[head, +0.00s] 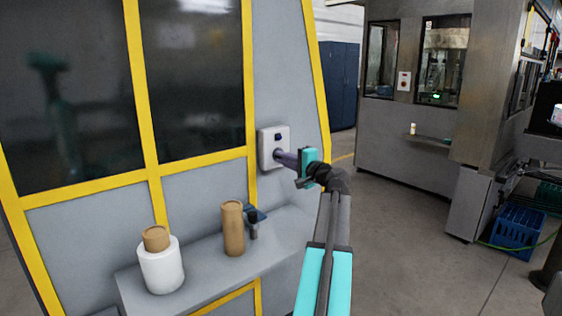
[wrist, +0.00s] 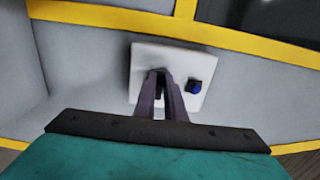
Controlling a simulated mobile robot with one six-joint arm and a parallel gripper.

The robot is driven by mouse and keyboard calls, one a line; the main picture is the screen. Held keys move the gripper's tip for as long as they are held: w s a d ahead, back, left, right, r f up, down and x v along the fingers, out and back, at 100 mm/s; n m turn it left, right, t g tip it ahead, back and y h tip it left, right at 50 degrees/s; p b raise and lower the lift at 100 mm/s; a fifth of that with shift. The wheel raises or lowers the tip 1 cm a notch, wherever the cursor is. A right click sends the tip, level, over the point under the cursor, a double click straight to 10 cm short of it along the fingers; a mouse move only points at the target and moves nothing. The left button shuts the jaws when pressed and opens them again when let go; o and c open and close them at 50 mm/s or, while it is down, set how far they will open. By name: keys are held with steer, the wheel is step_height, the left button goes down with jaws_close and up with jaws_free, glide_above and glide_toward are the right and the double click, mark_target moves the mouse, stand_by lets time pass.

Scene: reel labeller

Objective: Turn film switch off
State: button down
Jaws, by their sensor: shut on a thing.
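A pale switch box (head: 266,153) is mounted on the grey machine wall beside the yellow frame. It also shows in the wrist view (wrist: 202,62). A dark blue knob (wrist: 194,87) stands on its face, seen in the head view (head: 278,136) above my fingertips. My gripper (head: 279,155) reaches the lower part of the box face. In the wrist view its fingers (wrist: 163,76) are close together against the box, beside the blue knob and apart from it. They are shut on a small dark part, taken as the film switch, mostly hidden between them.
Below the box, a grey ledge (head: 204,262) bears a white roll (head: 161,270) with a cardboard core, a brown cardboard tube (head: 233,230) and a small dark tool-like item (head: 253,226). Open floor (head: 400,240) lies to the right. Blue crates (head: 515,228) stand farther right.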

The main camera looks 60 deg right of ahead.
steer(key=shift+w+a+r, duration=0.1)
steer(key=shift+w, duration=0.05)
steer(key=c, duration=1.8)
jaws_free()
steer(key=shift+w, duration=0.1)
steer(key=v, duration=1.4)
